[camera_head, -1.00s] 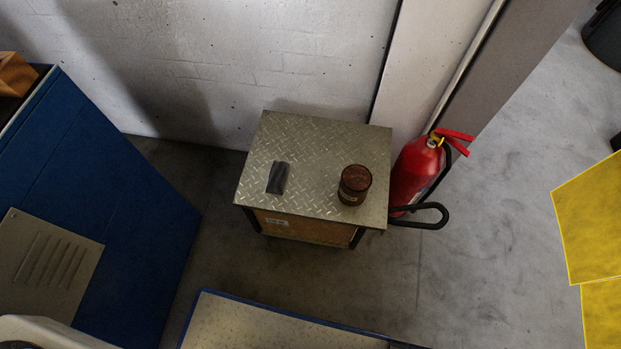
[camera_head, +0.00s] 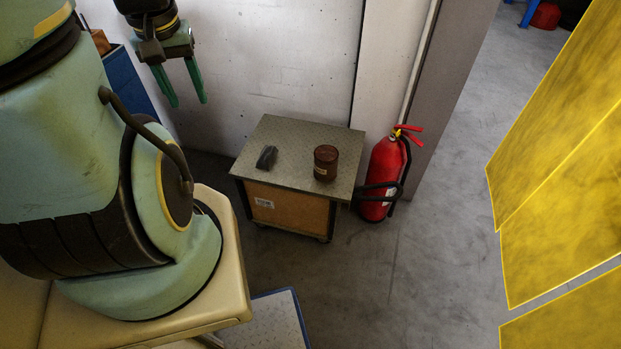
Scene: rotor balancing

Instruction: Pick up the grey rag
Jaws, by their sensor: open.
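The grey rag (camera_head: 267,157) is a small dark grey folded piece on the left part of a metal-topped cabinet (camera_head: 285,131). My gripper (camera_head: 188,103) is at the upper left, with two green fingers spread apart and pointing down. It is open and empty, apart from the rag, to its left and higher in the picture. Nothing hides the rag.
A brown round tin (camera_head: 325,163) stands on the cabinet, right of the rag. A red fire extinguisher (camera_head: 383,178) stands at the cabinet's right side. A white wall (camera_head: 285,60) rises behind. Yellow translucent panels (camera_head: 560,170) are at the right. The floor between is clear.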

